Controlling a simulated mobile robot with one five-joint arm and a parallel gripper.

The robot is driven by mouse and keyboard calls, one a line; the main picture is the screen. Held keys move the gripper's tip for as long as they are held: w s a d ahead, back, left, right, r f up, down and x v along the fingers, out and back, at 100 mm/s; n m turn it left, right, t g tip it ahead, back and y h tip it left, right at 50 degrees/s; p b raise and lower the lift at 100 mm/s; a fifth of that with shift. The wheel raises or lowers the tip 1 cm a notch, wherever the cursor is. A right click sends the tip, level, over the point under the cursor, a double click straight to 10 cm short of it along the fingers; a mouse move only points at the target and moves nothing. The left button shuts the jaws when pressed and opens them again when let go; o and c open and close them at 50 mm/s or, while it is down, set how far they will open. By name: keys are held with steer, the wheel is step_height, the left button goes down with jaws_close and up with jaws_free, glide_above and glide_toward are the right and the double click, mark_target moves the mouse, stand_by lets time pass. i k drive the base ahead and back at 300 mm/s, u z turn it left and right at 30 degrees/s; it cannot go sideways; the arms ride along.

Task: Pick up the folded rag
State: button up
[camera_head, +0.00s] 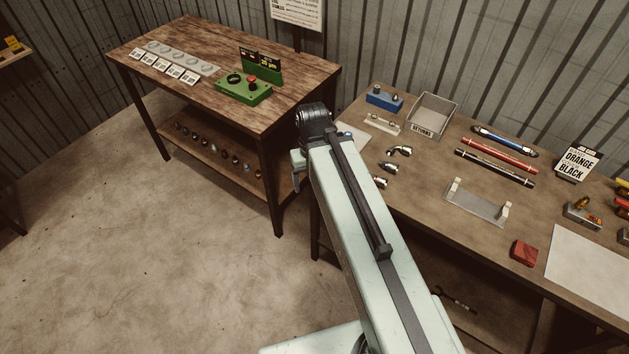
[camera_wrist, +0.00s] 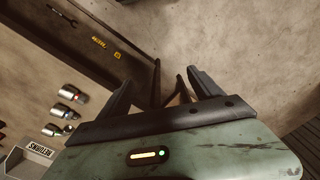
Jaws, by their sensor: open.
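The folded rag (camera_head: 524,253) is a small dark red square lying on the right workbench, near its front edge and just left of a white sheet. It is not in the wrist view. My gripper (camera_wrist: 163,84) shows in the wrist view with its two dark fingers spread apart and nothing between them. In the head view my arm hides most of the gripper, which is at the far end of the arm by the left end of that bench, well away from the rag.
The right workbench (camera_head: 415,187) holds a metal cradle (camera_head: 477,205) left of the rag, several hoses, metal fittings and a RETURNS bin (camera_head: 431,114). A white sheet (camera_head: 590,270) lies right of the rag. A second bench (camera_head: 190,50) stands at the left, with open floor (camera_head: 150,260) before it.

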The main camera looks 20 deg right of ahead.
mark_target(525, 254)
steer(key=z, duration=1.85)
steer(key=k, duration=0.55)
steer(key=z, duration=0.4)
steer(key=i, duration=0.5)
steer(key=u, duration=0.05)
